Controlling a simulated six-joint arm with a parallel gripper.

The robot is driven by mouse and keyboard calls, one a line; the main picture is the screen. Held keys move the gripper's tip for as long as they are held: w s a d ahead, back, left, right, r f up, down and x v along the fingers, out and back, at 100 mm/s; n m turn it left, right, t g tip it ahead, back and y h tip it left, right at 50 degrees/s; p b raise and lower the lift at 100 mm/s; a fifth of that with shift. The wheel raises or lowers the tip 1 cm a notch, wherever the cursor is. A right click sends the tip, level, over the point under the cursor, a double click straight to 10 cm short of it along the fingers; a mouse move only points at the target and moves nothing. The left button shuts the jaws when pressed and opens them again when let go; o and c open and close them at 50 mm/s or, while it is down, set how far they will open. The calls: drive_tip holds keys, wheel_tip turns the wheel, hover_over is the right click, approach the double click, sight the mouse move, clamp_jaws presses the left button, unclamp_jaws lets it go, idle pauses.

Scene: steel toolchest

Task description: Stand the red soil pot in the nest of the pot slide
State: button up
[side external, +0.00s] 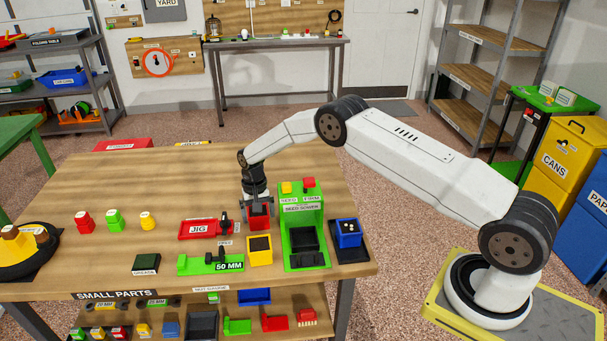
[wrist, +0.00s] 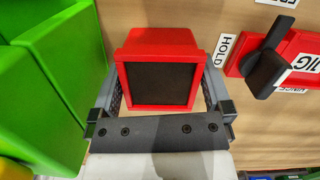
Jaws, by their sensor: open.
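The red soil pot (side external: 260,224), square with a dark soil top, stands upright on the bench. In the wrist view the pot (wrist: 160,84) sits between the two fingers. My gripper (side external: 257,209) points down over it. In the wrist view my gripper (wrist: 161,92) is open, one finger on each side of the pot; I cannot tell whether they touch it. A green station (side external: 303,205) with a dark recessed bay (side external: 304,240) stands just right of the pot. No label reading pot slide is legible, so I cannot tell which fixture has the nest.
A red jig (side external: 204,229) lies left of the pot.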

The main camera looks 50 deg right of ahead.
sight(260, 215)
drive_tip(key=c, duration=1.2)
drive_tip(key=shift+c, duration=0.2)
drive_tip(key=shift+r, duration=0.15)
drive_tip(key=shift+r, duration=4.9)
drive_tip(key=shift+s, duration=0.1)
drive_tip(key=s+a+r+n, duration=0.2)
drive_tip(key=s+r+n, duration=0.1)
drive_tip(key=s, duration=0.6)
drive_tip(key=s+a+r+n, duration=0.3)
drive_tip(key=s, duration=0.6)
drive_tip(key=shift+n+h, duration=0.4)
